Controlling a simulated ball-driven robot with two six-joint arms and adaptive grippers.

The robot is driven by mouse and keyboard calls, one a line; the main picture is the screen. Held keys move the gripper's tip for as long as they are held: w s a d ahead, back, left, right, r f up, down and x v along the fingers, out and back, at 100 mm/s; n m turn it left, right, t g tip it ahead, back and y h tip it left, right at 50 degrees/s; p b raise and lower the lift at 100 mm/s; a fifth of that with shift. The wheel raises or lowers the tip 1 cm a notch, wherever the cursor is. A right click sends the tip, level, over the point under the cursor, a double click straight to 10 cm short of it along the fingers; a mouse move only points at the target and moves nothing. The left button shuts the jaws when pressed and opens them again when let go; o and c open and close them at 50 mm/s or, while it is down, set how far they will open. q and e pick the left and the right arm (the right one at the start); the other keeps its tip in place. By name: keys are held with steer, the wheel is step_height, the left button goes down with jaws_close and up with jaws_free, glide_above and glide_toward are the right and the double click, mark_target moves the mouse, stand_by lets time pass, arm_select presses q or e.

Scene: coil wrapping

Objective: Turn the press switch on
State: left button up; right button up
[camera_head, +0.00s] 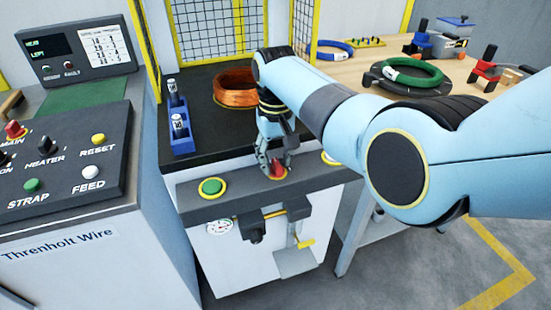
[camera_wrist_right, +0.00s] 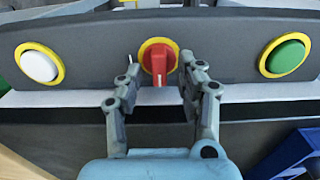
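The press switch is a red rotary knob (camera_head: 277,172) on a yellow ring, in the middle of the press's sloped front panel. It also shows in the right wrist view (camera_wrist_right: 158,62), its handle pointing down in that picture. My right gripper (camera_head: 272,160) is at the knob. In the right wrist view my right gripper (camera_wrist_right: 159,66) is open, one fingertip on each side of the knob, with gaps between fingers and handle. Part of the knob is hidden by the fingers in the head view. My left gripper is not in view.
A green button (camera_head: 212,187) and a white button (camera_head: 330,158) flank the switch. A copper coil (camera_head: 236,88) and a blue holder (camera_head: 180,125) are on the press top. A control console (camera_head: 65,160) stands left; a wooden table with a green coil (camera_head: 412,72) is right.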

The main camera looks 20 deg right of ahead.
jaws_close()
stand_by(0.5)
steer(key=shift+d+r+m+p, duration=0.1)
steer(key=shift+m+p, duration=0.65)
steer(key=shift+m, duration=0.35)
steer(key=m+p, duration=0.1)
steer(key=m, duration=0.2)
steer(key=shift+d+m+p, duration=0.1)
steer(key=shift+m+p, duration=0.2)
steer(key=m+p, duration=0.1)
steer(key=m, duration=0.5)
steer(key=shift+s+d+p, duration=0.15)
steer(key=shift+p, duration=0.2)
steer(key=m+p, duration=0.1)
steer(key=m, duration=0.5)
steer(key=shift+s, duration=0.15)
